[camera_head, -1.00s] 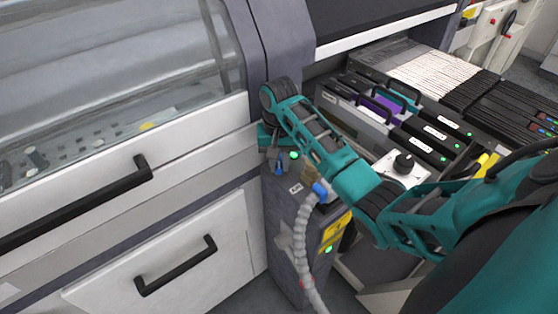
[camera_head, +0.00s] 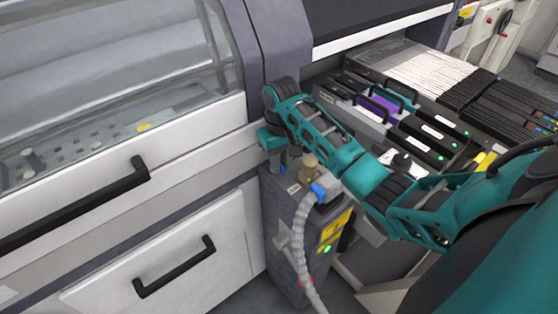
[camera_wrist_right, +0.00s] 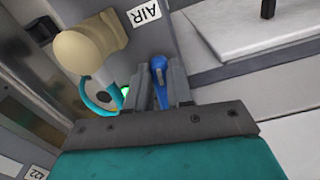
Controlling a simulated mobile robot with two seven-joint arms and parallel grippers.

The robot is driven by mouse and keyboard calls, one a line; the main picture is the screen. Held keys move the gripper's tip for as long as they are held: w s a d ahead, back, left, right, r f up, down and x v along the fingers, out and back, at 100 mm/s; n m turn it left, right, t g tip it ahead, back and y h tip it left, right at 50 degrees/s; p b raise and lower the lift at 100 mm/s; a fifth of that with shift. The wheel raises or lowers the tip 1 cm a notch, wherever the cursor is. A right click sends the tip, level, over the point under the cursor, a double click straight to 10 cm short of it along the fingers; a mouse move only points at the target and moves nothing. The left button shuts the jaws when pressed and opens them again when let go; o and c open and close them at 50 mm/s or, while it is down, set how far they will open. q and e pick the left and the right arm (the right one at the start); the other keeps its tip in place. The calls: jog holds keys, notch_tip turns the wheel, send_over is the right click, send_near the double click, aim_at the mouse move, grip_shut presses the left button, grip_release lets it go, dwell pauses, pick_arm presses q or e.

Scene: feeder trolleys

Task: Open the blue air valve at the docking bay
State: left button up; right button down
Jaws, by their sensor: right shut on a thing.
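The blue air valve handle (camera_wrist_right: 158,72) shows in the right wrist view between the two grey fingers of my right gripper (camera_wrist_right: 160,88), which is shut on it. An AIR label (camera_wrist_right: 145,12) is beside the valve. In the head view my right gripper (camera_head: 281,160) reaches down to the top of the grey docking bay post (camera_head: 285,225). There the gripper mostly hides the handle. A tan fitting (camera_head: 309,166) stands just right of the gripper and also shows in the wrist view (camera_wrist_right: 90,45). My left gripper is not in view.
A pale ribbed hose (camera_head: 300,235) with a blue collar (camera_head: 319,192) hangs down the post's front. A white-fronted cabinet with black drawer handles (camera_head: 175,265) is at left. Feeder slots with black modules (camera_head: 430,140) lie at right, partly behind my arm.

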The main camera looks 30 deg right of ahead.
aim_at(283, 163)
jog(key=shift+d+n, duration=0.25)
jog(key=shift+n, duration=0.75)
jog(key=c, duration=1)
grip_release()
notch_tip(283, 163, up, 13)
